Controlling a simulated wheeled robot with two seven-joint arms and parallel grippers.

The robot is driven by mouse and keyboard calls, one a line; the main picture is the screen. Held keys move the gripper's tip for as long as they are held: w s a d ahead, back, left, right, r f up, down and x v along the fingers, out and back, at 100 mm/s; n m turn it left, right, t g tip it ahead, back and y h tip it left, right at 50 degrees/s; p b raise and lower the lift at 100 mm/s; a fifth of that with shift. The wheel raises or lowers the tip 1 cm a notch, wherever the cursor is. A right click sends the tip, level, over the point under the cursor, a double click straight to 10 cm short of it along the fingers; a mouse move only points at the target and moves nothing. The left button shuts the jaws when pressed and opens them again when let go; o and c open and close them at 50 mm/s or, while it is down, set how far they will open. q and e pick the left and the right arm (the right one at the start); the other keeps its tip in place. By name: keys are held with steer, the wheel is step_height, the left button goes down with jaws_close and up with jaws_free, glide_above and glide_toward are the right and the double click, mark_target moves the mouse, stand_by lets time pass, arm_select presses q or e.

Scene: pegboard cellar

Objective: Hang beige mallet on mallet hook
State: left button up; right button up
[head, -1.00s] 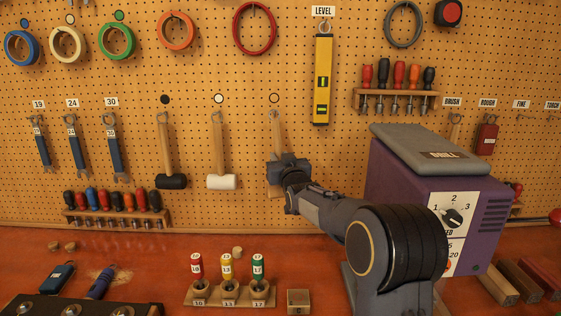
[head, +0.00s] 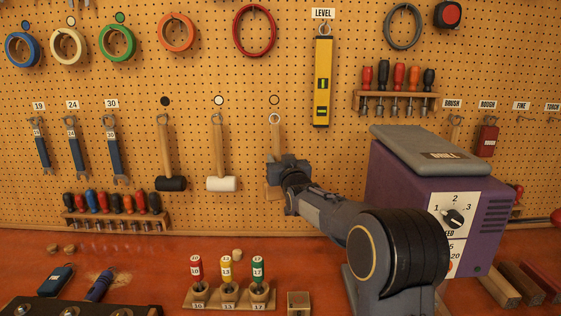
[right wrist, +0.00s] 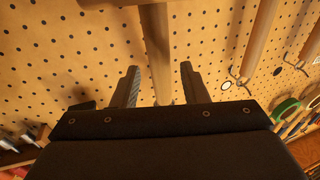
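The beige mallet (head: 277,140) is upright against the pegboard at the right end of the mallet row, below a beige-ringed marker. The ring at its top (head: 274,118) appears to be on the mallet hook; the hook itself is too small to make out clearly. My right gripper (head: 279,166) is at the lower handle and hides part of the mallet's head. In the right wrist view, the handle (right wrist: 160,50) passes between the fingers of my right gripper (right wrist: 159,72), with a gap on both sides. My left gripper is out of view.
A white mallet (head: 221,183) and a black mallet (head: 171,183) hang to the left. A yellow level (head: 322,80) hangs up to the right. The purple drill box (head: 400,185) stands right of my arm. Peg holders (head: 230,292) sit on the bench below.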

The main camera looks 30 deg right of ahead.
steer(key=shift+o, duration=0.8)
steer(key=shift+f, duration=0.15)
steer(key=shift+s+a, duration=0.1)
steer(key=shift+s, duration=0.15)
steer(key=s+a+f+g+y, duration=0.3)
steer(key=s+a+f, duration=0.4)
steer(key=s, duration=0.7)
steer(key=s+a+f+n+g+y+b, duration=0.1)
steer(key=s+a+f+g+y, duration=0.2)
steer(key=s, duration=1.2)
steer(key=s+a+f+g+y+b, duration=0.1)
steer(key=s+a+f+g+y, duration=0.2)
steer(key=s+a+f, duration=0.9)
steer(key=s+f+g, duration=0.1)
steer(key=s+g, duration=0.1)
steer(key=g, duration=0.1)
steer(key=shift+s+a+n+g, duration=0.25)
steer(key=shift+a+n+g, duration=0.05)
steer(key=shift+a+n, duration=0.1)
